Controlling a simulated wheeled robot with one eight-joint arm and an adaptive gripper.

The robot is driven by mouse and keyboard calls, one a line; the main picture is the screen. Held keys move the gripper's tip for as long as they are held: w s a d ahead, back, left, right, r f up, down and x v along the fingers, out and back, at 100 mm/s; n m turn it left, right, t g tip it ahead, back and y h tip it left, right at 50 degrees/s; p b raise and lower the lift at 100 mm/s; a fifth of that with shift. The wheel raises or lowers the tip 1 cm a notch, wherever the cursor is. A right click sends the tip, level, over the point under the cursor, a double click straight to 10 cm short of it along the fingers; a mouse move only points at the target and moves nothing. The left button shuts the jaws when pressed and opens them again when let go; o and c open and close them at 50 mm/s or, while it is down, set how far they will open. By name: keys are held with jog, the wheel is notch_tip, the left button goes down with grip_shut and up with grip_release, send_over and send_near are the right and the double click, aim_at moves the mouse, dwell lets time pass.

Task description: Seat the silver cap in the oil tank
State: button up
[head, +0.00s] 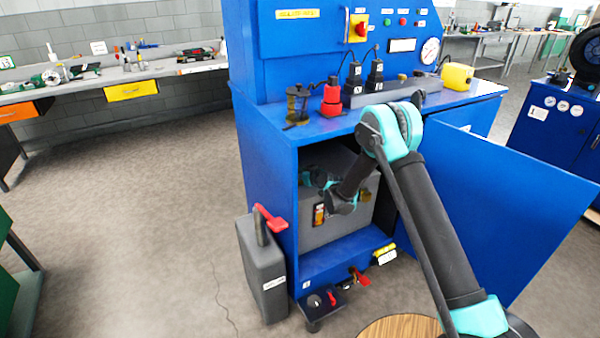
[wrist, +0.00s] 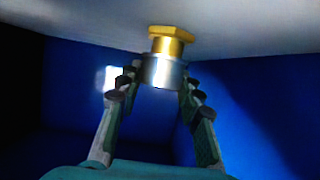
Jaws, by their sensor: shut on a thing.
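The oil tank (head: 345,226) is a grey box inside the open blue cabinet. My arm reaches into the cabinet above it, and my gripper's fingertips are hidden in the head view. In the wrist view my gripper (wrist: 158,82) is shut on the silver cap (wrist: 162,71), a short shiny cylinder between the two fingers. A brass hex fitting (wrist: 171,40) lines up with the cap's end and appears to meet it. The fitting sits against a pale grey surface (wrist: 80,15). I cannot tell how deeply cap and fitting engage.
The blue cabinet door (head: 490,200) stands open at the right, beside my arm. A grey canister (head: 262,275) with a red handle stands at the cabinet's left. Plugs and a yellow block (head: 457,76) are on top. Open floor lies to the left.

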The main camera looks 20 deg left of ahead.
jog(key=shift+f, duration=0.8)
jog(key=o, duration=0.8)
jog(key=shift+o, duration=0.2)
jog(key=v, duration=1.2)
jog(key=shift+d, duration=0.1)
